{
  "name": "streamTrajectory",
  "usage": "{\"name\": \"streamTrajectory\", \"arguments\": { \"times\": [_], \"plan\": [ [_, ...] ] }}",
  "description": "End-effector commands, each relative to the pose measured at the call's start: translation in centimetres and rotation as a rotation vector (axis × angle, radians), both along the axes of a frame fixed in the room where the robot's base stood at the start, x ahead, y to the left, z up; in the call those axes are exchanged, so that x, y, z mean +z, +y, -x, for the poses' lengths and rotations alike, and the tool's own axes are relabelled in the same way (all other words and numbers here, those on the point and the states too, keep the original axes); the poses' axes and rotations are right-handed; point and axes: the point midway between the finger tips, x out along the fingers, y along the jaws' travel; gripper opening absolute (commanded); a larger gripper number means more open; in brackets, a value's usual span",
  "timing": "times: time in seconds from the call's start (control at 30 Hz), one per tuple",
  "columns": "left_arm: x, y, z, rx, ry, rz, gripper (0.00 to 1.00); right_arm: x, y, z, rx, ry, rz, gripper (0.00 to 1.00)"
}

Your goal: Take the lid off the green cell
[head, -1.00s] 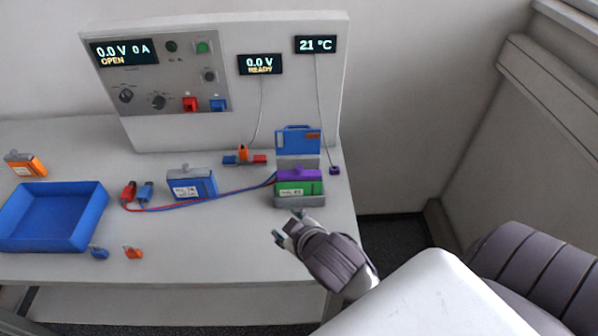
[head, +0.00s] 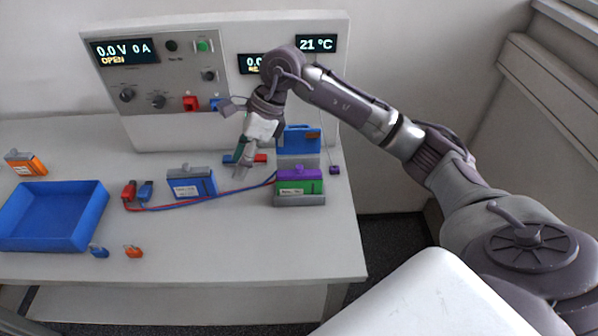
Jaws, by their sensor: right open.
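The green cell (head: 312,187) stands in a grey holder (head: 300,201) at the right side of the bench, with a white label on its front. A purple lid (head: 299,174) sits on top of it. My right gripper (head: 241,168) is open, pointing down, to the left of the green cell and apart from it. It is in front of the small red and blue piece (head: 261,158), and hides part of it. My left gripper is not in view.
A blue case (head: 299,140) stands behind the green cell. A blue cell with a grey top (head: 191,184) stands to the left, with red and blue leads (head: 215,200) running across the bench. A blue tray (head: 52,240) and an orange cell (head: 27,163) are further left.

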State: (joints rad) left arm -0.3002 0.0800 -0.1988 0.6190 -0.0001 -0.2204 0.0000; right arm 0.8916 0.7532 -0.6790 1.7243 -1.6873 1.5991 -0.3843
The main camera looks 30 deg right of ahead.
Motion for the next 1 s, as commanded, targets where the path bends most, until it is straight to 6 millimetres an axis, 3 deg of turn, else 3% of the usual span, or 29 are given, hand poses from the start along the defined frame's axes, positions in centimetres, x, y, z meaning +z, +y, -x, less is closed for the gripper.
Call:
{"name": "streamTrajectory", "arguments": {
  "times": [0.03, 0.1, 0.2, 0.3, 0.7, 1.0],
  "plan": [
    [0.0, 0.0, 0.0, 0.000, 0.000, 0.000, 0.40, 0.6, -3.6, -0.6, -0.017, 0.008, 0.134, 0.53],
    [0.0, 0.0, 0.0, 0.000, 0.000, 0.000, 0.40, 1.3, -7.7, -0.6, -0.041, 0.036, 0.283, 0.53],
    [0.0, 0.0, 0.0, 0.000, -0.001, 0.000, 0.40, 2.4, -11.5, -0.3, -0.072, 0.075, 0.420, 0.53],
    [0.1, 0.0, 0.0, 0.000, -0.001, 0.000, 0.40, 2.6, -13.3, 0.0, -0.089, 0.103, 0.484, 0.53],
    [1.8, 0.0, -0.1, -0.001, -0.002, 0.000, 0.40, -4.0, -13.7, 0.2, -0.091, 0.111, 0.496, 0.53],
    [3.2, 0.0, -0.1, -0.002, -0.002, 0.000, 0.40, -6.4, -13.8, 0.2, -0.091, 0.111, 0.494, 0.53]
  ]
}}
